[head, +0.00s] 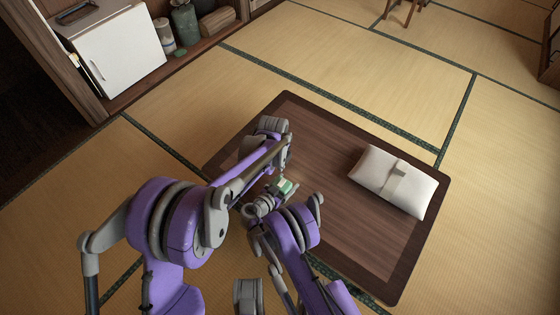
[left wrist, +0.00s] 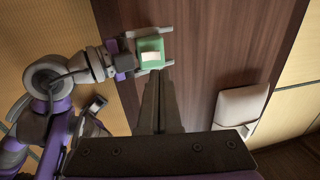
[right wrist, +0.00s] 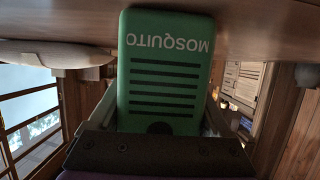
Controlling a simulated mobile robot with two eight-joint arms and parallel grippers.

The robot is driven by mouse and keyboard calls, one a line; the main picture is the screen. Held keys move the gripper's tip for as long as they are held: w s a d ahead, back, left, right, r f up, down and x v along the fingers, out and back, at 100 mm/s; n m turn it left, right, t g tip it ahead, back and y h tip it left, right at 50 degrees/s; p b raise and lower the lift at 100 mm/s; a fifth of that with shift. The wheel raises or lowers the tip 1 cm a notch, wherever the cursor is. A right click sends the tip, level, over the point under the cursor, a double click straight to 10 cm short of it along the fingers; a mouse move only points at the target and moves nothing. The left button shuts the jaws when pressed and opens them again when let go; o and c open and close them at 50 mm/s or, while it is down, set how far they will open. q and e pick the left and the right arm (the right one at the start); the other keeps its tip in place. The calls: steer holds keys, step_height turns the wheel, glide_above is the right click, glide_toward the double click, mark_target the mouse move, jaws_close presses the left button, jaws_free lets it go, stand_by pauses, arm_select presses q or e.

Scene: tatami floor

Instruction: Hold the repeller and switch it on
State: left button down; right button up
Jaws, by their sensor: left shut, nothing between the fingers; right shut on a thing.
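The repeller is a small green box (head: 286,185) held over the near left part of the low table. In the right wrist view its striped face reads MOSQUITO (right wrist: 165,65). In the left wrist view it shows a white rectangular part, perhaps the switch (left wrist: 151,57), on its green body (left wrist: 151,43). My right gripper (left wrist: 152,50) is shut on the repeller, one finger on each side. My left gripper (left wrist: 160,78) is shut and empty, its tips pointing towards the repeller and appearing just short of it. In the head view the left fingertips are hard to make out.
The dark wooden table (head: 330,225) carries a white banded bundle (head: 400,180) on its right side, clear of both grippers. Tatami surrounds it. A white small fridge (head: 120,50) and jars (head: 185,25) stand in the alcove at upper left.

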mark_target(283, 178)
arm_select(q)
steer(key=f, duration=0.5)
steer(key=w+f, duration=0.1)
steer(key=f, duration=0.2)
steer(key=shift+d+f, duration=0.25)
steer(key=shift+d, duration=0.15)
steer(key=shift+w+d+f+g, duration=0.15)
steer(key=shift+w+f+g, duration=0.1)
steer(key=shift+f+g, duration=0.05)
steer(key=shift+s, duration=0.1)
steer(key=shift+s+a+r, duration=0.2)
steer(key=shift+s+a, duration=0.35)
steer(key=shift+s, duration=0.1)
steer(key=shift+r, duration=0.1)
